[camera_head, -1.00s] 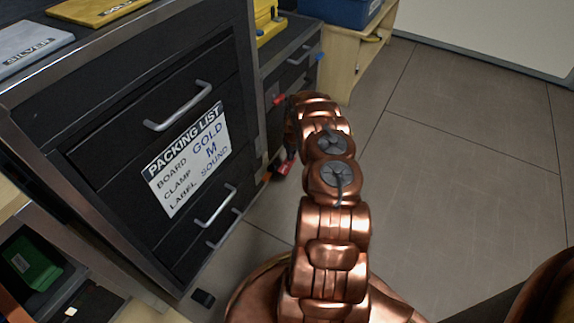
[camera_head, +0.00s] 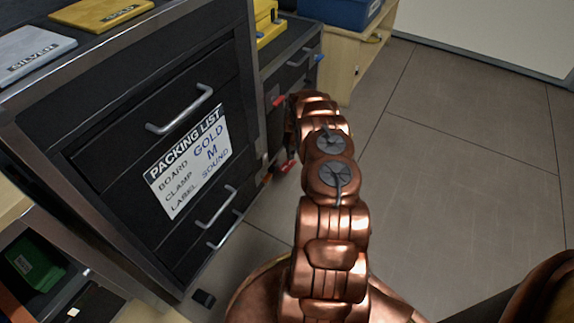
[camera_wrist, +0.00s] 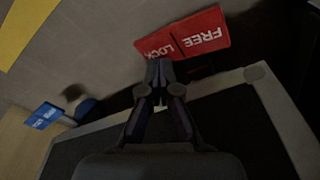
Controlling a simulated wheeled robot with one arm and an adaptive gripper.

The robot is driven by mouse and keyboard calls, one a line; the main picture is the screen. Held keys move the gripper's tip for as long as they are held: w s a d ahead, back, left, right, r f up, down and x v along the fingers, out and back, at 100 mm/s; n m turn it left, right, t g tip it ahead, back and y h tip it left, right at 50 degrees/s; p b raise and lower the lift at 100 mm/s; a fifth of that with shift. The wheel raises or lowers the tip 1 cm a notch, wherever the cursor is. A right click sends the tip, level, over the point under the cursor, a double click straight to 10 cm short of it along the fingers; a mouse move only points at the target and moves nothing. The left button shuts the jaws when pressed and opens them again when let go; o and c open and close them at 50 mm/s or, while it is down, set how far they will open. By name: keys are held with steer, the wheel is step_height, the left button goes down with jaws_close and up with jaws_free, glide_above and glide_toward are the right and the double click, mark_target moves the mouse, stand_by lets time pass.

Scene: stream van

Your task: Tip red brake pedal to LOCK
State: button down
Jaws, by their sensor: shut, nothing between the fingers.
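The red brake pedal (camera_wrist: 184,39) shows in the wrist view at the top centre, a flat red plate with FREE on its right part and LOCK on its left part. My gripper (camera_wrist: 159,66) is shut and empty. Its fingertips overlap the lower edge of the pedal near the word LOCK; I cannot tell whether they touch it. In the head view my arm hides the gripper, and a small red part (camera_head: 289,166) shows low beside the cabinet; I cannot tell if it is the pedal.
A dark drawer cabinet (camera_head: 110,160) with handles and a packing list (camera_head: 190,160) stands left of my arm. A blue bin (camera_head: 340,12) sits on a wooden cabinet (camera_head: 352,60) at the back. Tiled floor (camera_head: 460,170) on the right is clear.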

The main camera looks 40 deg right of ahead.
mark_target(291, 162)
steer(key=shift+r+p, duration=1.2)
steer(key=shift+r, duration=1.4)
